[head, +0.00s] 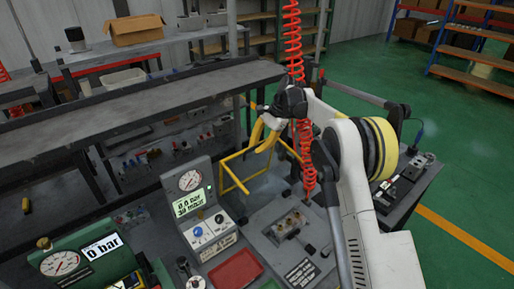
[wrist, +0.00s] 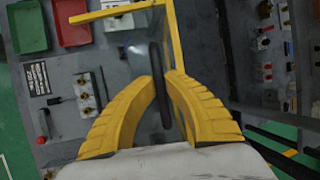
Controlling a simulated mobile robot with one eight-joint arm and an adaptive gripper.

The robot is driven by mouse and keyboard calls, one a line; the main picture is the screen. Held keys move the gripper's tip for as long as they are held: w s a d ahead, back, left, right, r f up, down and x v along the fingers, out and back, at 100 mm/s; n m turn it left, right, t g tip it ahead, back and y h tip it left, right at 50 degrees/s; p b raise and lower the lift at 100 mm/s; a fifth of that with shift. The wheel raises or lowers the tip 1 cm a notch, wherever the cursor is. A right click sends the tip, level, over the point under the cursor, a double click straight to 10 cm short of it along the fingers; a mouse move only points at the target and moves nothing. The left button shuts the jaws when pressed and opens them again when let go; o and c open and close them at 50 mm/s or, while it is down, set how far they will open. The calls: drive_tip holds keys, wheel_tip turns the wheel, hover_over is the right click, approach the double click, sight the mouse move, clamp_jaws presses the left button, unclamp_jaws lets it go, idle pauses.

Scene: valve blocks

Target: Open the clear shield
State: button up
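The clear shield has a yellow frame (head: 232,172) and stands over the bench in the head view. In the wrist view its yellow frame (wrist: 172,30) runs along the top, with a see-through pane below. A dark bar, seemingly the shield's handle (wrist: 155,60), runs lengthwise between my yellow fingers. My gripper (wrist: 161,77) is at the shield, with one fingertip close on each side of the bar. I cannot tell whether the fingers touch it. In the head view my gripper (head: 262,133) is at the frame's upper edge, partly hidden by my wrist.
A valve block (head: 290,224) sits on the bench, near a red tray (head: 236,268) and a gauge panel (head: 203,205). A red coiled hose (head: 303,150) hangs beside my arm. A grey shelf (head: 130,107) stands behind to the left.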

drive_tip(key=o, duration=0.4)
drive_tip(key=v, duration=1.2)
